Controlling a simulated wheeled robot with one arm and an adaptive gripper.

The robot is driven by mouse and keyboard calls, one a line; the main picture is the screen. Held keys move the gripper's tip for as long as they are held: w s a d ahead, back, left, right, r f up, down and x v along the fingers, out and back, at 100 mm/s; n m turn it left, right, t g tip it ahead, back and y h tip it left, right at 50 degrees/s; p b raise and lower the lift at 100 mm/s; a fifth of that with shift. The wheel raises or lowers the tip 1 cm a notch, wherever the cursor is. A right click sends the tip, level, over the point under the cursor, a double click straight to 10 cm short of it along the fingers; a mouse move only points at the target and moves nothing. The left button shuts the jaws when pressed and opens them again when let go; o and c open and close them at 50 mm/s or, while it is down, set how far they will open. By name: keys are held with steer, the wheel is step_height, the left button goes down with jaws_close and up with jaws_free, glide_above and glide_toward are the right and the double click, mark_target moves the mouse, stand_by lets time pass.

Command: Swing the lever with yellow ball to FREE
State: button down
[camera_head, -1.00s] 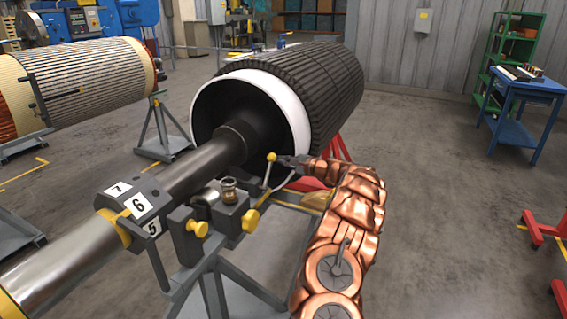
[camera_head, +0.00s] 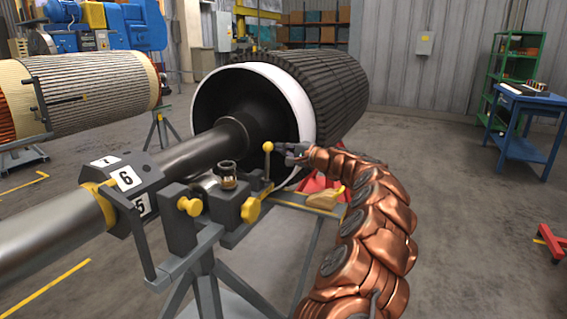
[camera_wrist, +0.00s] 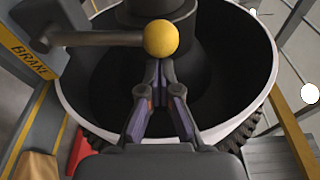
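The yellow ball (camera_head: 268,147) tops a thin lever that stands roughly upright on the grey stand beside the shaft. In the wrist view the ball (camera_wrist: 161,39) is just beyond my fingertips, and the lever's dark rod (camera_wrist: 95,39) runs left from it. My gripper (camera_head: 287,150) is just right of the ball in the head view. In the wrist view my gripper's (camera_wrist: 159,72) two fingers show a narrow gap, with nothing seen between them. Contact with the ball cannot be told. A BRAKE label (camera_wrist: 27,56) is on the left; no FREE label is readable.
The large rotor (camera_head: 310,85) with its white rim stands behind the lever. Number plates (camera_head: 126,178) and yellow knobs (camera_head: 190,206) sit by the shaft at left. A blue table (camera_head: 525,110) stands at far right. The floor on the right is mostly clear.

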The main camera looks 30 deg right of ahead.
mark_target(268, 150)
steer(key=a+n+b, duration=0.1)
steer(key=b, duration=0.2)
steer(key=s+a+n+b, duration=0.1)
steer(key=n+b, duration=0.1)
steer(key=b, duration=0.2)
steer(key=s+a+n+t+b, duration=0.1)
steer(key=b, duration=0.3)
steer(key=shift+s+a, duration=0.15)
steer(key=shift+a, duration=0.25)
steer(key=a+n+b, duration=0.1)
steer(key=b, duration=0.2)
steer(key=s+a+n+y+b, duration=0.1)
steer(key=n+b, duration=0.1)
steer(key=b, duration=0.2)
steer(key=s+a+n+b, duration=0.1)
steer(key=n+b, duration=0.1)
steer(key=b, duration=0.2)
steer(key=shift+s+a+f+t+y, duration=0.1)
steer(key=shift+a+f+t+y, duration=0.2)
steer(key=shift+a+f, duration=0.1)
steer(key=shift+a+n, duration=0.2)
steer(key=shift+n, duration=0.1)
